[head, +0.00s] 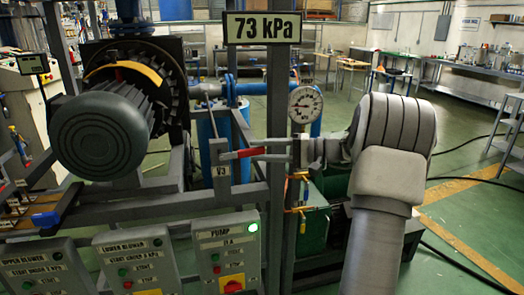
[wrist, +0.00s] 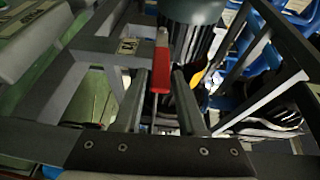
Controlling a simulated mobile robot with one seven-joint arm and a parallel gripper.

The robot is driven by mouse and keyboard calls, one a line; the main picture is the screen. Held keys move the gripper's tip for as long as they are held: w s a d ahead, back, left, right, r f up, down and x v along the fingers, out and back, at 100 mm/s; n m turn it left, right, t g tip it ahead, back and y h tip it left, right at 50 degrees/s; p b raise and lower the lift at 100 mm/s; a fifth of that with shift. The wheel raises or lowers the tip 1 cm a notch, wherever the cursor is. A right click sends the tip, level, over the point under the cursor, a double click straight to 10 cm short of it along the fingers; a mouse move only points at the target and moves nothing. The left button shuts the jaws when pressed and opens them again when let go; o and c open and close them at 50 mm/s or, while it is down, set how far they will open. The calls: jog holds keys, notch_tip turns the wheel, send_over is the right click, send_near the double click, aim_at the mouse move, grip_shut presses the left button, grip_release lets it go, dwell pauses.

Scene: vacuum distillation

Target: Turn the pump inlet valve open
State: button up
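The valve's red lever handle (head: 250,152) lies about level beside the tag V3 (head: 221,172), in front of the grey metal frame. My gripper (head: 268,150) reaches in from the right at the handle. In the wrist view the red handle (wrist: 162,90) lies between the two fingers of my gripper (wrist: 159,72). A gap shows on its left side, and it is close to the right finger; I cannot tell if they touch. The fingers are apart. The valve body is hidden behind the frame and gripper. A sign (head: 262,27) reads 73 kPa.
A round pressure gauge (head: 306,104) stands just above my gripper. A grey upright post (head: 277,90) is close by. The pump panel (head: 226,255) has a lit green lamp, with blower panels (head: 137,262) to its left. A large motor (head: 100,130) is at left.

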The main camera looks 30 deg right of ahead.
jog(key=shift+o, duration=1)
jog(key=shift+d, duration=0.1)
jog(key=p+v, duration=0.1)
jog(key=v, duration=1.6)
